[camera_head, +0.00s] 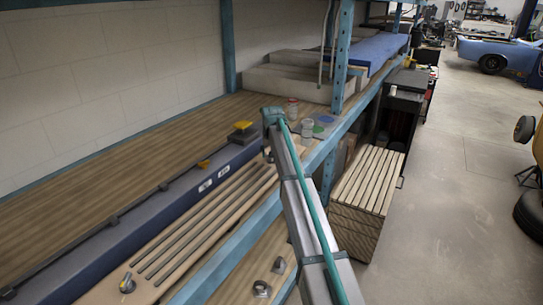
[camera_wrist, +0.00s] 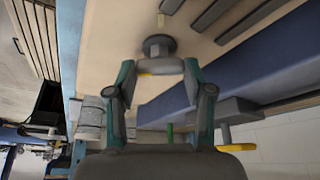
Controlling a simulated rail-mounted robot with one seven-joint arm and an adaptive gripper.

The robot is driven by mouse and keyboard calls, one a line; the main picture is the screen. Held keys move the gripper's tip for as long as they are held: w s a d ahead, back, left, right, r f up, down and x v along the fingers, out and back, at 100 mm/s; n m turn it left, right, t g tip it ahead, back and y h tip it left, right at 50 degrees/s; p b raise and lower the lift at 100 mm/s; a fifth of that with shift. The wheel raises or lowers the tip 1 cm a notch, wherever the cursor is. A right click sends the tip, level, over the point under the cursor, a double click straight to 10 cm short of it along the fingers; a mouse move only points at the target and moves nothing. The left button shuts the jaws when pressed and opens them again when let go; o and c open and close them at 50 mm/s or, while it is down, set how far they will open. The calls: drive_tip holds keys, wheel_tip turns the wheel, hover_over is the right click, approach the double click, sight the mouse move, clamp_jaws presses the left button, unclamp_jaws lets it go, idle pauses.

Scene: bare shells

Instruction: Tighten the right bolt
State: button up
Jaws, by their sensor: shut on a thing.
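The right bolt (camera_wrist: 158,45) is a grey round head with a wide grip piece and a small yellow mark, on the light wooden board in the wrist view. My gripper (camera_wrist: 160,68) has its two fingers at both sides of that grip piece and is shut on it. In the head view my arm covers the bolt and most of the gripper at the far end of the slotted board (camera_head: 205,222). How tight either bolt is cannot be told.
A dark blue beam (camera_head: 95,255) runs along the board, with a yellow-topped clamp (camera_head: 242,127) behind. Jars (camera_head: 307,127) stand beyond my arm's end. A blue shelf post (camera_head: 341,62) is nearby. Two metal fittings (camera_head: 262,289) (camera_head: 279,265) lie lower.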

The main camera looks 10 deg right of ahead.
drive_tip(key=m+h, duration=0.1)
drive_tip(key=m, duration=0.1)
drive_tip(key=m+b, duration=0.1)
drive_tip(key=m, duration=0.1)
drive_tip(key=shift+w+a+m+h+b, duration=0.15)
drive_tip(key=shift+m+h+b, duration=0.15)
drive_tip(key=shift+h, duration=0.1)
drive_tip(key=m+b, duration=0.1)
drive_tip(key=m, duration=0.1)
drive_tip(key=m+g+h, duration=0.1)
drive_tip(key=m, duration=0.1)
drive_tip(key=shift+w+a+m+g+b, duration=0.1)
drive_tip(key=shift+m+g+b, duration=0.2)
drive_tip(key=shift+b, duration=0.05)
drive_tip(key=m+g+b, duration=0.1)
drive_tip(key=m, duration=0.1)
drive_tip(key=m+g+h+b, duration=0.1)
drive_tip(key=m, duration=0.2)
drive_tip(key=shift+w, duration=0.15)
drive_tip(key=shift+m+g+b, duration=0.6)
drive_tip(key=shift+m+g, duration=0.1)
drive_tip(key=shift+m, duration=1.5)
drive_tip(key=o, duration=1.2)
drive_tip(key=shift+c, duration=0.2)
drive_tip(key=shift+r, duration=0.1)
drive_tip(key=v, duration=1.1)
drive_tip(key=shift+a+r, duration=0.3)
drive_tip(key=shift+d, duration=0.1)
